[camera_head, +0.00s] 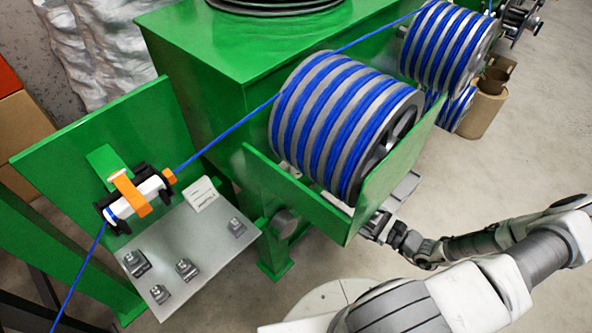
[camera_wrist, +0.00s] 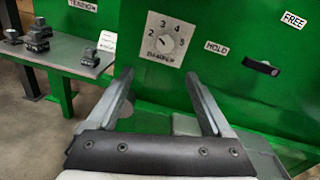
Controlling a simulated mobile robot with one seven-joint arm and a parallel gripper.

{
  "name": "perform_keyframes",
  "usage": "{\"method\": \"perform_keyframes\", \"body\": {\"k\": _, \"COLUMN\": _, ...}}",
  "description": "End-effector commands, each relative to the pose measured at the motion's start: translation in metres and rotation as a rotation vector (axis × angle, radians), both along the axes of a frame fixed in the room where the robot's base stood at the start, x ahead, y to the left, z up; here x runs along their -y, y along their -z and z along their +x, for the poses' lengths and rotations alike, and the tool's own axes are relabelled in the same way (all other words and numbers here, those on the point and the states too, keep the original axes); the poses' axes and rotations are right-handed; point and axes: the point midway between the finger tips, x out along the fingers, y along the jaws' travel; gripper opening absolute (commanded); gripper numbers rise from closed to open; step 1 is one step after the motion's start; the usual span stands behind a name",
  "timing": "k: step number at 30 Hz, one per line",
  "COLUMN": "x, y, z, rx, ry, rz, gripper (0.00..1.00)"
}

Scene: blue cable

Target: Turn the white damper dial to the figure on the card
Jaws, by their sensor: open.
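The white damper dial (camera_wrist: 167,42) is on a pale square plate on the green panel in the wrist view. Figures 2, 3, 4 and 5 are readable around it. A short dark mark shows at its middle, but I cannot tell which figure it points to. A small white card (camera_head: 201,194) stands on the grey shelf; it also shows in the wrist view (camera_wrist: 107,41). Its figure is too small to read. My gripper (camera_wrist: 160,76) is open and empty, its fingers below and apart from the dial. In the head view my gripper (camera_head: 384,228) is partly hidden by the green guard.
A black lever (camera_wrist: 261,67) sits right of the dial, between HOLD (camera_wrist: 216,47) and FREE (camera_wrist: 293,20) labels. Several dark weights (camera_head: 137,263) stand on the grey shelf (camera_head: 200,250). A blue-cable drum (camera_head: 335,125) sits behind the green guard (camera_head: 395,185).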

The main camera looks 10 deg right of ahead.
Motion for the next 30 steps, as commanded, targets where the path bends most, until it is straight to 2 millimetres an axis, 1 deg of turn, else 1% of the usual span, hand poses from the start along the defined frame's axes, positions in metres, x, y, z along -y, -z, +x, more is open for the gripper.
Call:
{"method": "perform_keyframes", "body": {"k": 5, "x": 0.001, "y": 0.004, "z": 0.007, "rx": 0.015, "ry": 0.051, "rz": 0.019, "gripper": 0.84}}
{"method": "perform_keyframes", "body": {"k": 10, "x": -0.011, "y": 0.004, "z": 0.021, "rx": 0.015, "ry": 0.049, "rz": 0.021, "gripper": 0.84}}
{"method": "perform_keyframes", "body": {"k": 24, "x": -0.074, "y": 0.004, "z": 0.100, "rx": 0.014, "ry": 0.047, "rz": 0.021, "gripper": 0.84}}
{"method": "perform_keyframes", "body": {"k": 30, "x": -0.094, "y": 0.005, "z": 0.127, "rx": 0.013, "ry": 0.048, "rz": 0.019, "gripper": 0.84}}
